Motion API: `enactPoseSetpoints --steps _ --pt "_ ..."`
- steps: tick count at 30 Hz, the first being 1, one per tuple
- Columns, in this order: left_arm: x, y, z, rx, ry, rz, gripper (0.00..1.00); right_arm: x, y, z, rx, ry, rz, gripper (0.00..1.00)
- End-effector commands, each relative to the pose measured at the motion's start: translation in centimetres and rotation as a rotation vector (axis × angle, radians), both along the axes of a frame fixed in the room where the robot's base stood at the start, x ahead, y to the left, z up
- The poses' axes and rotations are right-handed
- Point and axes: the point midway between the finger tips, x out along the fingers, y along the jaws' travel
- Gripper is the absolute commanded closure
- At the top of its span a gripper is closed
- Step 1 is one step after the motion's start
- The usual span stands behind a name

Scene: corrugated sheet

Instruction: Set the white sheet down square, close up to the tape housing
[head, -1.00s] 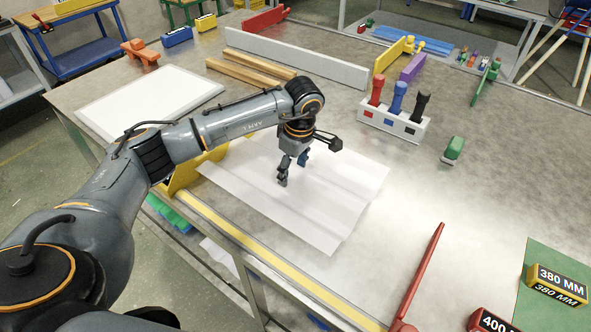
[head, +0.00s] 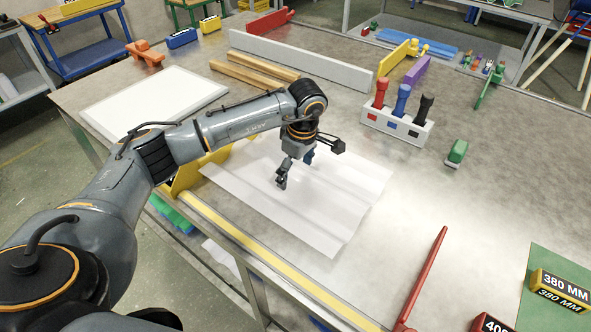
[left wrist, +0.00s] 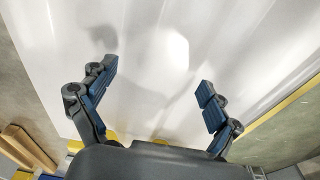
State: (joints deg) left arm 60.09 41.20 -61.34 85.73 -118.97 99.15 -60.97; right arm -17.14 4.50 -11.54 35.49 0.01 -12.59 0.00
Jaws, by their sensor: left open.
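The white corrugated sheet (head: 320,212) lies on the grey worktable, its near edge close to the yellow tape strip along the table's front. It also fills much of the left wrist view (left wrist: 165,60). A yellow housing (head: 185,176), perhaps the tape housing, stands at the sheet's left end, partly hidden behind my left arm. My left gripper (head: 294,172) is above the left-middle part of the sheet, pointing down. In the left wrist view its blue-padded fingers (left wrist: 158,98) are wide apart with nothing between them. My right gripper is not in view.
A white panel (head: 150,101) lies at the back left, beside wooden strips (head: 240,79) and a long grey bar (head: 300,64). A marker holder (head: 396,128) stands behind the sheet. A red bar (head: 424,275) lies to its right. Table between them is clear.

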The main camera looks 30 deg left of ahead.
Motion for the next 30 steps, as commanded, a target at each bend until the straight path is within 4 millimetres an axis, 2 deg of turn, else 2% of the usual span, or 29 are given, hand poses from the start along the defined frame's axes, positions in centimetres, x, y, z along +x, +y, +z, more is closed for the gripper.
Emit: enactPoseSetpoints --steps 5,18,24,30 --pt "0.1 -0.2 1.3 0.000 -0.003 0.000 0.11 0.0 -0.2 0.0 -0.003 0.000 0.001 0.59" --pt "-0.1 -1.2 10.0 0.001 -0.003 -0.001 0.11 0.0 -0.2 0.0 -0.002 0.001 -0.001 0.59" --pt "-0.2 -1.5 11.7 0.000 -0.001 0.000 0.11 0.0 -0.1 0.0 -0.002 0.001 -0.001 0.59" --pt "-0.2 -1.5 11.9 0.000 0.000 0.000 0.11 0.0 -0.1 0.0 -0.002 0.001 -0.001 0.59"
